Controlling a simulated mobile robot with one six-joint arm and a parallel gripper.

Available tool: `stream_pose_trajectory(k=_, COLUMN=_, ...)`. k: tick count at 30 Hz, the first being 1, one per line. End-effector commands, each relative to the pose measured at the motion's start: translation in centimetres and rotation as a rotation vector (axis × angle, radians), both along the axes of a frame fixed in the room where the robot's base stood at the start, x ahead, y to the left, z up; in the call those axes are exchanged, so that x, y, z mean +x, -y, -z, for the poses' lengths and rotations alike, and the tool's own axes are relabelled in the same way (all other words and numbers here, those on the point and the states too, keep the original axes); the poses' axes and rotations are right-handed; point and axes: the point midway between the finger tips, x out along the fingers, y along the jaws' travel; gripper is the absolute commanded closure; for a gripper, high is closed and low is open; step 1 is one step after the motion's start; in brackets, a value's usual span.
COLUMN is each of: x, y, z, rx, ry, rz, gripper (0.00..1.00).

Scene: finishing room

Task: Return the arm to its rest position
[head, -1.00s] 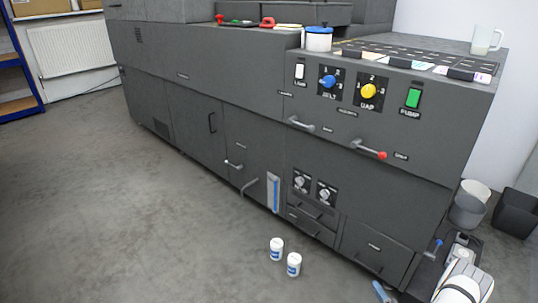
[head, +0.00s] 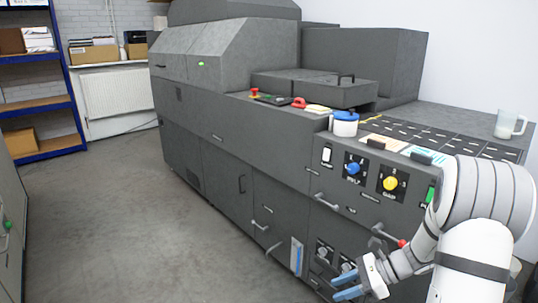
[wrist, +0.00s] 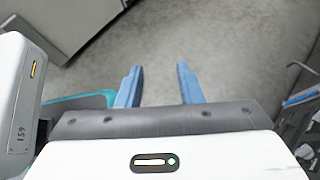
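My white-and-grey arm (head: 475,215) reaches in from the right in the head view, bent over in front of the dark grey machine. My gripper (head: 336,287) hangs low before the machine's lower front, its blue fingers pointing left. In the wrist view the two blue fingers of my gripper (wrist: 159,70) stand well apart with only bare floor between them. It is open and empty.
The machine (head: 225,155) fills the middle, with handles jutting from its front, including a red-tipped one (head: 402,243). Blue shelving (head: 68,80) is at the back left. The floor (head: 120,220) at left is clear.

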Motion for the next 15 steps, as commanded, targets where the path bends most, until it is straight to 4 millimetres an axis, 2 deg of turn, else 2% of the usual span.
stream_pose_trajectory(k=1, x=-1.1, y=-1.2, z=-3.4, rx=-0.061, ry=0.053, rz=-0.083, gripper=0.67)
stream_pose_trajectory(k=3, x=-2.7, y=-2.4, z=-6.1, rx=-0.146, ry=0.123, rz=-0.200, gripper=0.67)
stream_pose_trajectory(k=9, x=-7.5, y=-4.7, z=-13.2, rx=-0.378, ry=0.337, rz=-0.538, gripper=0.67)
stream_pose_trajectory(k=15, x=-12.0, y=-5.5, z=-19.5, rx=-0.602, ry=0.561, rz=-0.879, gripper=0.67)
